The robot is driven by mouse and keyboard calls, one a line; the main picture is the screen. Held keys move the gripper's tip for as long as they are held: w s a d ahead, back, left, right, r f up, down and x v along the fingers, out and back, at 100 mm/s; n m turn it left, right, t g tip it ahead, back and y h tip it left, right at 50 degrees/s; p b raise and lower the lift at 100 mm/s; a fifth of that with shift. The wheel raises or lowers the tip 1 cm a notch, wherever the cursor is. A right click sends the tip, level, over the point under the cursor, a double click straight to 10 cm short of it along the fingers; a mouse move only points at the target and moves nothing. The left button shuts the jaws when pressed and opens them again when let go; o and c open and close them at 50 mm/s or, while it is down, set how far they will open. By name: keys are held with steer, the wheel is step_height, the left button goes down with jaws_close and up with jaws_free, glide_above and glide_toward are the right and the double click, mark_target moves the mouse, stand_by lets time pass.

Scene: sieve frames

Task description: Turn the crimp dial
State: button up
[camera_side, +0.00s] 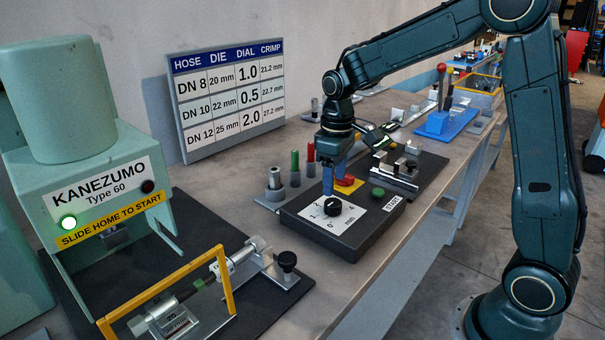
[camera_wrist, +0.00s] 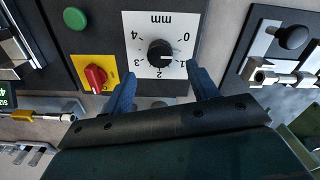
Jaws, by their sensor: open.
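The crimp dial (camera_side: 332,207) is a black round knob on a white scale plate on a dark control box. In the wrist view the dial (camera_wrist: 161,53) is ringed by upside-down numbers 0 to 4 and "mm". I cannot tell for sure which number it points at. My gripper (camera_side: 337,178) hangs tilted just behind the dial in the side view. In the wrist view my gripper (camera_wrist: 163,90) is open, its two blue fingers apart and empty, just below the dial and not around it.
A red switch (camera_wrist: 95,77) on yellow sits beside the dial, near one finger. A green START button (camera_side: 378,192) is on the same box. A chart (camera_side: 232,95) lists dial values 1.0, 0.5 and 2.0. The KANEZUMO press (camera_side: 88,170) and yellow guard (camera_side: 165,285) stand left.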

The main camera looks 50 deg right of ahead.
mark_target(333, 202)
steer(key=shift+f, duration=3.15)
steer(key=c, duration=1)
steer(key=shift+m, duration=2.9)
